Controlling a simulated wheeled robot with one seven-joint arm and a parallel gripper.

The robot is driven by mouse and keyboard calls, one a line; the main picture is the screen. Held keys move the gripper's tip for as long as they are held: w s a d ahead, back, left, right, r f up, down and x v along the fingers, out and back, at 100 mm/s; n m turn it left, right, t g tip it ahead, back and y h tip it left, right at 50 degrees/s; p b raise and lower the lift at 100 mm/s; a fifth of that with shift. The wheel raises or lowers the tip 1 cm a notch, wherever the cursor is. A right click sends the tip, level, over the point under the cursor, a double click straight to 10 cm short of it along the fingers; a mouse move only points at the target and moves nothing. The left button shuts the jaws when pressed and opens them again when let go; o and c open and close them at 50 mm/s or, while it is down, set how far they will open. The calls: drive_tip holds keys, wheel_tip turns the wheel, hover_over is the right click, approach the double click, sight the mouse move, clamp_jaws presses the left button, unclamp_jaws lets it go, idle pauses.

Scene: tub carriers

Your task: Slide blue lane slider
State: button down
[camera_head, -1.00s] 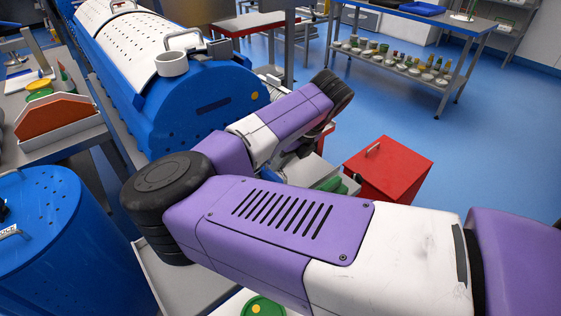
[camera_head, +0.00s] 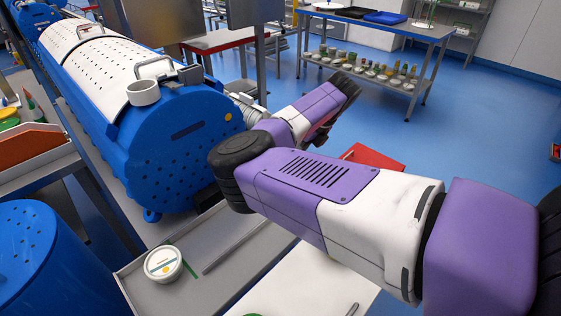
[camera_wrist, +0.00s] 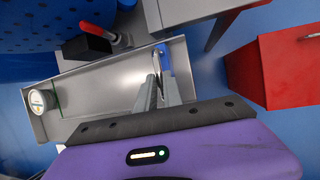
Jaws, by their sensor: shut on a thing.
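In the wrist view my gripper (camera_wrist: 161,78) is shut on a small blue piece, the blue lane slider (camera_wrist: 166,60), at the right end of a grey tray (camera_wrist: 105,75). The fingers hide much of the slider. In the head view my arm hides the gripper and the slider. The same tray (camera_head: 137,292) shows there, below the arm. A white round tub (camera_head: 163,263) with a label stands at its left end, beside a thin green strip (camera_head: 186,257). The tub (camera_wrist: 38,101) is also at the tray's left end in the wrist view.
A large blue drum machine (camera_head: 165,165) with a white perforated cover stands behind the tray. A red box (camera_wrist: 275,65) is right of my gripper. A red-handled lever (camera_wrist: 92,28) with a black block is near the tray's back edge. Open blue floor lies beyond.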

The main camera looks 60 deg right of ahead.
drive_tip(key=shift+s+d, duration=0.25)
drive_tip(key=shift+d, duration=0.55)
drive_tip(key=shift+s+d, duration=0.2)
drive_tip(key=shift+d, duration=0.65)
drive_tip(key=c, duration=1.5)
unclamp_jaws()
drive_tip(key=v, duration=0.7)
drive_tip(key=shift+s+r, duration=0.2)
drive_tip(key=shift+r, duration=0.15)
